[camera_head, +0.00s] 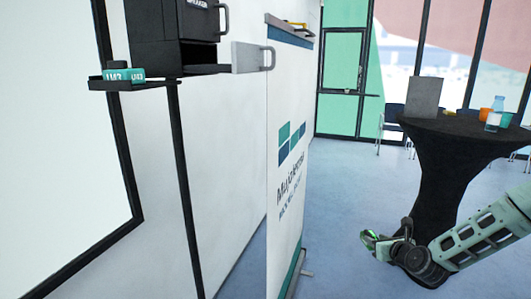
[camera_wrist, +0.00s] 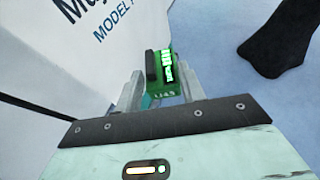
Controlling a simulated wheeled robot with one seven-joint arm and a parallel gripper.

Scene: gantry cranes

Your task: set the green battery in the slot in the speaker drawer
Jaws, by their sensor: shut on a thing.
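My gripper (camera_wrist: 162,88) is shut on the green battery (camera_wrist: 176,88), which sits between the two fingers in the wrist view. It has white lettering and a dark block along its left side. In the head view my gripper (camera_head: 378,244) is low at right, in front of the dark round table, with a bit of green at its tip. The black speaker cabinet (camera_head: 155,30) is at top left. Its drawer (camera_head: 248,57) is pulled out to the right, with a light grey front and a handle. The slot inside is not visible from here.
A teal battery-like block (camera_head: 123,75) lies on a small black shelf (camera_head: 135,87) left of the drawer. A white banner (camera_head: 285,150) stands between the cabinet and my gripper. The dark round table (camera_head: 455,135) holds cups and a bottle. Blue floor between is clear.

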